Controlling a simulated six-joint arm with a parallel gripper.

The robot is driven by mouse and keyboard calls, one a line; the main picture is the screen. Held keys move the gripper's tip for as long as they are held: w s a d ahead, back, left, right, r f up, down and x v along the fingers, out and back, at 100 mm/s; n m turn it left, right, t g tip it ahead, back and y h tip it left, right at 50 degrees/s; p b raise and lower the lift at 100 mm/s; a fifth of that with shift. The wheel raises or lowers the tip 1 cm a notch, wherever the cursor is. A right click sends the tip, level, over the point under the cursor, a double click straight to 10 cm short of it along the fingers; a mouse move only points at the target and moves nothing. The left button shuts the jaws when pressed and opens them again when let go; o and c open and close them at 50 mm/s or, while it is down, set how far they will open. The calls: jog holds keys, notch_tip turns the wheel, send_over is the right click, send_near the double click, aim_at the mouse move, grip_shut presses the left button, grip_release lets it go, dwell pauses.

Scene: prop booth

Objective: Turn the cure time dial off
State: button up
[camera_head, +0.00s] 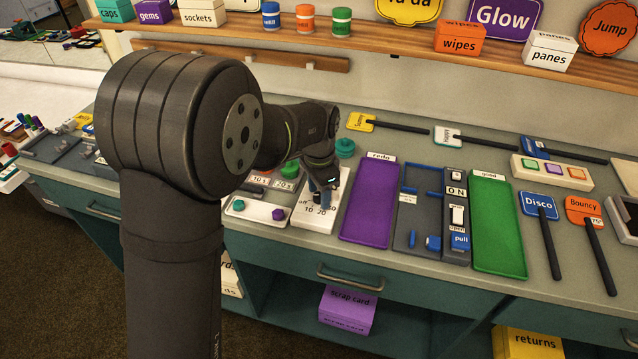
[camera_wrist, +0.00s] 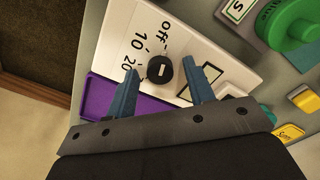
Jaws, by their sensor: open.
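The cure time dial (camera_wrist: 160,69) is a round black knob with a short white mark, set on a white panel (camera_wrist: 189,27) labelled off, 10 and 20. I cannot tell for certain which label its mark points at. My gripper (camera_wrist: 170,73) is open, with its blue fingers on either side of the dial and a gap to each side. In the head view, my gripper (camera_head: 323,188) is over the same white panel (camera_head: 331,222) and hides the dial.
A purple tray (camera_head: 372,203) lies just right of the panel, with a switch unit (camera_head: 427,212) beyond it. A white tray (camera_head: 257,211) with green and purple knobs sits to the left. A green round thing (camera_head: 345,147) stands behind the panel.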

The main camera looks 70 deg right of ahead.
aim_at(319, 195)
notch_tip(319, 195, up, 17)
jog(key=shift+r, duration=0.2)
dwell(0.7)
notch_tip(319, 195, down, 18)
jog(key=shift+r, duration=0.25)
dwell(0.3)
jog(key=shift+r, duration=0.1)
